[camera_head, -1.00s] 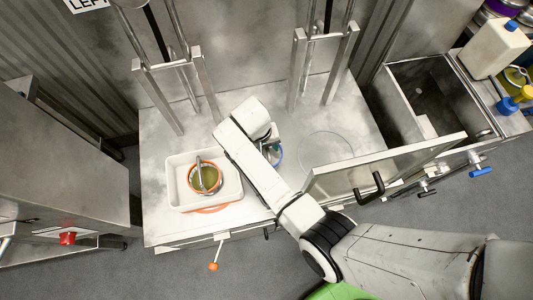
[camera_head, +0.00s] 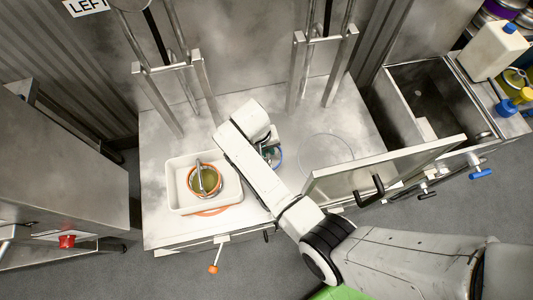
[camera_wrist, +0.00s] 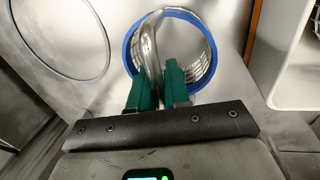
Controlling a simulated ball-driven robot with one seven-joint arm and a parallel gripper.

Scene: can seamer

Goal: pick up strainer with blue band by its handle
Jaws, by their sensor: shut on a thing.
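The strainer with the blue band (camera_wrist: 208,42) is a round metal basket with a curved metal handle (camera_wrist: 150,45). In the wrist view its handle runs down between the two green fingers of my gripper (camera_wrist: 159,82), which are shut on it. In the head view only a bit of the blue band (camera_head: 277,158) shows beside my arm on the steel table; my arm hides the rest. I cannot tell whether the strainer touches the table.
A white tray (camera_head: 179,205) to the left holds an orange-banded strainer (camera_head: 207,181) with a raised handle. A steel panel (camera_head: 385,168) stands to the right, beside an open steel basin (camera_head: 440,97).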

